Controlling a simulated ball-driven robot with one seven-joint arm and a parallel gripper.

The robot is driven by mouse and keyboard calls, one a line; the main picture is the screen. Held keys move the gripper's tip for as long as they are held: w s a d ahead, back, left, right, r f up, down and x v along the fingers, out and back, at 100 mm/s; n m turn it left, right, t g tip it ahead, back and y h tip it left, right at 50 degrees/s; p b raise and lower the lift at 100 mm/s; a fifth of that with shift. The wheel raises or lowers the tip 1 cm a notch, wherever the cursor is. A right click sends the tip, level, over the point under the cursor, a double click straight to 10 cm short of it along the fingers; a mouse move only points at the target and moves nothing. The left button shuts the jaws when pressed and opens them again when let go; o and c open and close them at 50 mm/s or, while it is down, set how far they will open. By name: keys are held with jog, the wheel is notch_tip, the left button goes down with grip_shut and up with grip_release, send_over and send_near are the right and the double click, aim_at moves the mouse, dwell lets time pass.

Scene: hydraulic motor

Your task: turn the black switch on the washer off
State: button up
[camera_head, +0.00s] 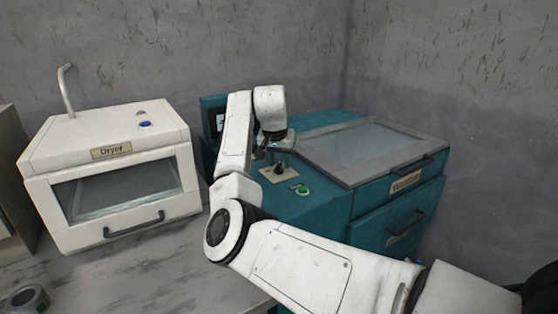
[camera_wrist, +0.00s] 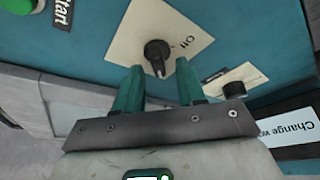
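The washer (camera_head: 330,207) is the teal machine with a glazed grey lid, at the middle right in the head view. Its black switch (camera_wrist: 157,52) sits on a cream plate (camera_wrist: 185,30) in the wrist view, with a short printed word beside it. The switch's narrow end points down in that picture, toward my gripper. My gripper (camera_wrist: 159,67) has its two teal fingers apart, on either side of the switch's lower end; contact cannot be told. In the head view my gripper is over the cream plate (camera_head: 278,174), and my arm partly hides the area.
A green button with a "Start" label (camera_wrist: 62,12) is at the upper left in the wrist view. A second black knob (camera_wrist: 234,90) stands right of the fingers, near a "Change" label (camera_wrist: 292,130). The white dryer (camera_head: 115,165) stands left of the washer.

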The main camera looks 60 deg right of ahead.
jog(key=shift+c, duration=0.3)
grip_shut()
